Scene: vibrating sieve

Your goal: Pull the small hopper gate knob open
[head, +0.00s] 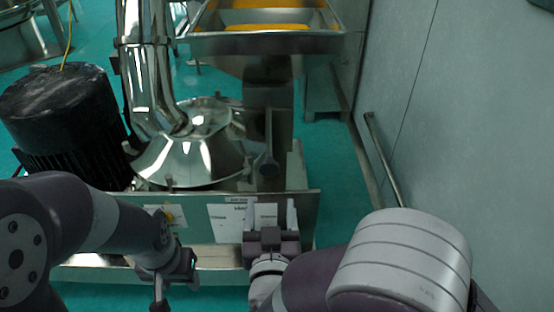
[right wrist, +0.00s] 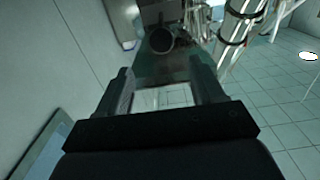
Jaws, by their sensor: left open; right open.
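The small hopper (head: 262,42) is a metal tray with orange material in it, at the top of the head view. Below it, a dark knob on a thin stem (head: 267,166) sits in front of the machine's metal column. In the right wrist view a dark round end, which looks like this knob (right wrist: 161,40), shows beyond the fingers. My right gripper (head: 270,212) is open and empty, apart from the knob and lower than it in the head view. My left gripper (head: 175,284) is open, low and left of the right one, with no object seen in it.
A metal base plate with labels (head: 228,222) lies behind my grippers. A shiny dome and pipe (head: 190,150) and a black motor (head: 62,110) stand to the left. A wall with a handrail (head: 384,160) bounds the right side. Green floor (head: 340,205) is clear between machine and wall.

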